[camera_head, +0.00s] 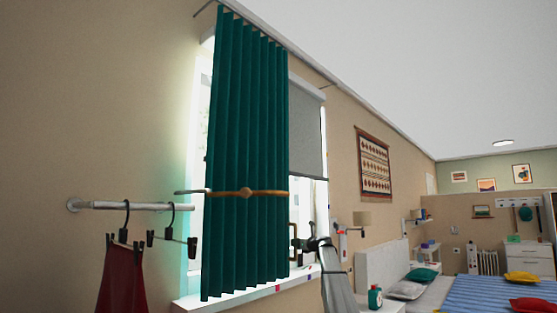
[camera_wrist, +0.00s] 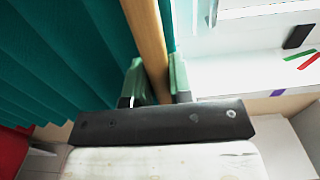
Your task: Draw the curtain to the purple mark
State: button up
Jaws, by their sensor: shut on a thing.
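The teal curtain (camera_head: 245,150) hangs in folds over the left part of the window, with a tan band across it. Its right edge is beside my gripper (camera_head: 310,243). The wrist view shows the curtain (camera_wrist: 60,60) at left and my gripper (camera_wrist: 158,82) shut on a wooden bar (camera_wrist: 148,40) next to the curtain's edge.
The white sill (camera_head: 255,290) also bears red and green marks to the right. A grey blind (camera_head: 308,130) covers the upper right window. A rail (camera_head: 120,205) with hangers and a dark red garment (camera_head: 122,280) is at left. A bed (camera_head: 440,290) stands at right.

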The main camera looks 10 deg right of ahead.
jog(key=shift+w+d, duration=0.35)
jog(key=shift+d, duration=0.15)
jog(key=w+d, duration=0.4)
jog(key=d, duration=0.2)
jog(key=shift+w+d, duration=0.2)
jog(key=shift+w, duration=0.15)
dwell(0.4)
jog(key=w+d, duration=0.4)
jog(key=d, duration=0.2)
jog(key=shift+w+d, duration=0.25)
jog(key=shift+w, duration=0.1)
dwell(0.5)
jog(key=w+d, duration=0.4)
jog(key=d, duration=0.2)
jog(key=shift+w+d, duration=0.25)
jog(key=shift+w, duration=0.1)
dwell(0.6)
